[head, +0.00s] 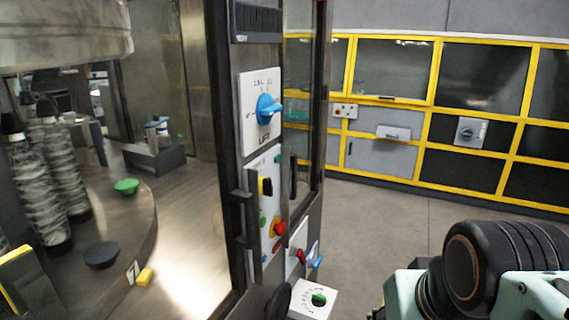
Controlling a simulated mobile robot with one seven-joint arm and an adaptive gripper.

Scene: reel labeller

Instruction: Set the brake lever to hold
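I cannot tell for sure which control is the brake lever, as no readable label names it. A blue turn handle (268,109) sits on a white plate (259,142) on the machine's post, with its grip pointing right. Lower down, a small blue lever (314,262) sticks out at an angle beside a red knob (300,256) on another white plate. My gripper is not in view; only teal and black parts of my arm show at the lower right, apart from the panels.
A panel with a yellow and black switch (265,186) and a red knob (278,229) is on the post. A white box with a green dial (318,299) stands low. A round table (105,225) carries dark stacks at left. Grey floor (385,225) is clear before yellow-framed cabinets.

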